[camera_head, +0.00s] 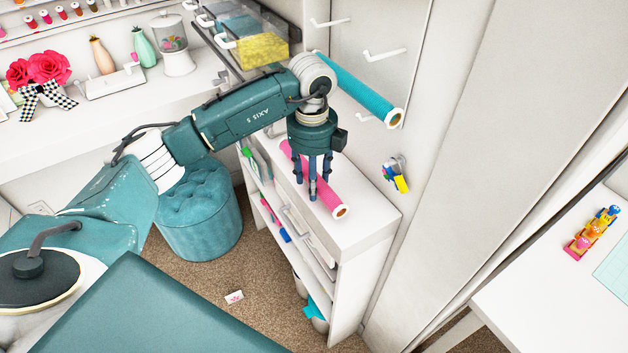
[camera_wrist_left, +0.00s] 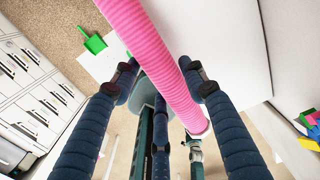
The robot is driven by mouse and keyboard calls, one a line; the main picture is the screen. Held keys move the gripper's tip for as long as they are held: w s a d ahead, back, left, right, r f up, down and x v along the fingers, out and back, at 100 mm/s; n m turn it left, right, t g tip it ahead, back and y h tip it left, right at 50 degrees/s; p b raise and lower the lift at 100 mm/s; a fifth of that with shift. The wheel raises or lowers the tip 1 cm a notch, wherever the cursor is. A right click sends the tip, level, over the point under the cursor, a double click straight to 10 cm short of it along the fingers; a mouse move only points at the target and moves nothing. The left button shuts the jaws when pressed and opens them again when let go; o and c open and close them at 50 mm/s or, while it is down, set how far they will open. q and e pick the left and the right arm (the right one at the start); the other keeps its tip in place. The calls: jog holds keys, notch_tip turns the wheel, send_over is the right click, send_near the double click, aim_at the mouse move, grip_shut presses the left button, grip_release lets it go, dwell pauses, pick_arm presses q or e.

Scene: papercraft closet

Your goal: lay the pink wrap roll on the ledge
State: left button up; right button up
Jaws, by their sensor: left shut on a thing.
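The pink wrap roll (camera_head: 328,194) is a ribbed pink tube with a brown-rimmed open end. My left gripper (camera_head: 311,188) points down over it and is shut on it. In the left wrist view the roll (camera_wrist_left: 165,65) runs between the fingers of the gripper (camera_wrist_left: 162,78). The ledge (camera_head: 366,208) is the white top of a low shelf unit, and the roll lies along it in the head view. I cannot tell whether the roll touches the ledge or is held just above it. The fingers hide part of the roll. My right gripper is not in view.
A teal roll (camera_head: 360,90) sits on wall pegs above the ledge. Colourful items (camera_head: 396,176) hang on the wall to the right. A teal tufted stool (camera_head: 200,215) stands left of the unit. The front right of the ledge is bare.

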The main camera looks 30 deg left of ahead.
pick_arm(q)
jog(key=shift+s+f+p, duration=0.1)
jog(key=shift+f+p, duration=0.2)
jog(key=shift+f, duration=0.4)
jog(key=shift+w+d+f+p, duration=0.1)
jog(key=shift+w+d+p, duration=0.1)
jog(key=shift+p, duration=0.15)
jog(key=shift+w+f, duration=0.1)
jog(key=shift+f, duration=0.25)
jog(key=shift+f, duration=0.15)
jog(key=o, duration=1.2)
